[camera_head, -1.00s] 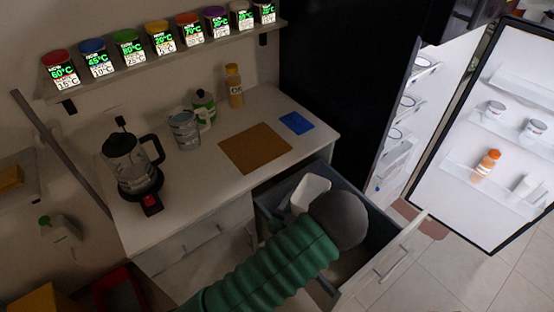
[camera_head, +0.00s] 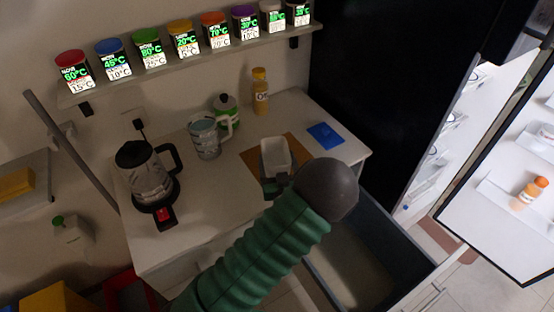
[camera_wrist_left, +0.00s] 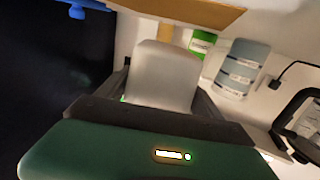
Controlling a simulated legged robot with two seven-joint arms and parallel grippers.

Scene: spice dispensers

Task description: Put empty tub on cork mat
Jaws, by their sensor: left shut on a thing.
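The empty white tub (camera_head: 275,152) is over the cork mat (camera_head: 250,157) on the counter in the head view. My left gripper (camera_head: 278,180) is shut on the tub, gripping it from the near side; my arm hides part of the mat. In the left wrist view the tub (camera_wrist_left: 163,75) sits between the two dark fingers of my left gripper (camera_wrist_left: 163,90), and the cork mat (camera_wrist_left: 190,10) shows at the top. Whether the tub's base touches the mat is hard to tell. My right gripper is not in view.
A grey-blue patterned jug (camera_head: 205,138), a green-white bottle (camera_head: 226,115) and an orange-topped bottle (camera_head: 260,92) stand behind the mat. A blue pad (camera_head: 325,134) lies to its right. A kettle (camera_head: 145,172) stands at left. The drawer (camera_head: 350,250) below is open.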

